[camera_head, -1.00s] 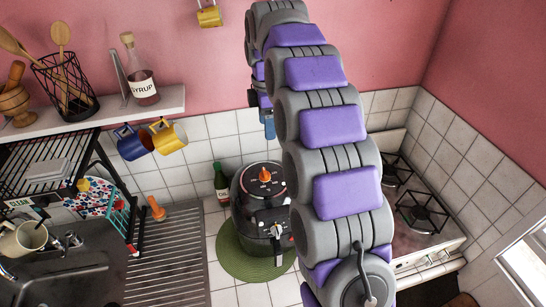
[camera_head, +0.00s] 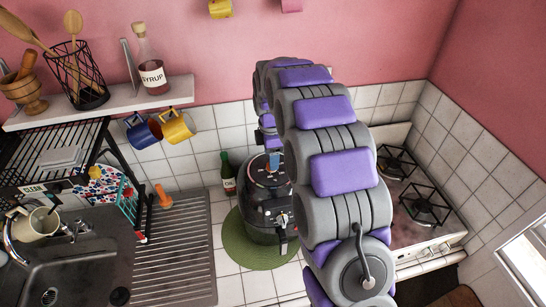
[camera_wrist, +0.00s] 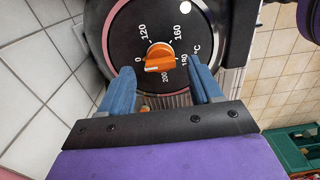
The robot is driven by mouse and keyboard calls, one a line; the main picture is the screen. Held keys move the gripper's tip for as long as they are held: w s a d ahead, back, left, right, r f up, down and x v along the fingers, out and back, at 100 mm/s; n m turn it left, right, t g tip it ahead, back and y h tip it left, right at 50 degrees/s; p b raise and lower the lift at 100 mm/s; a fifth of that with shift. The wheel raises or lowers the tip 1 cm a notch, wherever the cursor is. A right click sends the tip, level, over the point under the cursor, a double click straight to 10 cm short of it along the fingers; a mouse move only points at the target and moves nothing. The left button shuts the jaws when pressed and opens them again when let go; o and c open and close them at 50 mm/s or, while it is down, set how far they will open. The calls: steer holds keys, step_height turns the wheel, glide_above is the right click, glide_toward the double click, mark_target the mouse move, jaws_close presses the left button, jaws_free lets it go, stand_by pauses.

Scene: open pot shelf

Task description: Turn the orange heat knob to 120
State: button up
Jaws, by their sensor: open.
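The orange heat knob (camera_wrist: 160,57) sits in the middle of a black round dial (camera_wrist: 128,22) in the wrist view. The dial is marked 0, 120, 160, 180, 200 and °C. One end of the knob's raised bar points left, near the 0; I cannot tell which end is the pointer. My gripper (camera_wrist: 158,69) is open, its two blue fingers on either side just below the knob in the picture, apart from it. The dial tops a black cooker (camera_head: 262,213) in the head view, where my gripper (camera_head: 272,163) is over the lid and largely hides the knob.
The cooker stands on a green round mat (camera_head: 236,247). A dark green bottle (camera_head: 228,178) stands close on its left. The sink (camera_head: 75,275) and drainer (camera_head: 180,250) are at the left, the gas hob (camera_head: 422,205) at the right. Blue and yellow mugs (camera_head: 177,127) hang under the shelf.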

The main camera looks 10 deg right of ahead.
steer(key=shift+a+f, duration=0.55)
steer(key=shift+f, duration=0.3)
steer(key=shift+d, duration=1.05)
steer(key=shift+c, duration=0.5)
steer(key=c, duration=0.3)
steer(key=shift+a, duration=0.65)
steer(key=c, duration=0.5)
steer(key=shift+d, duration=0.1)
steer(key=shift+c, duration=0.7)
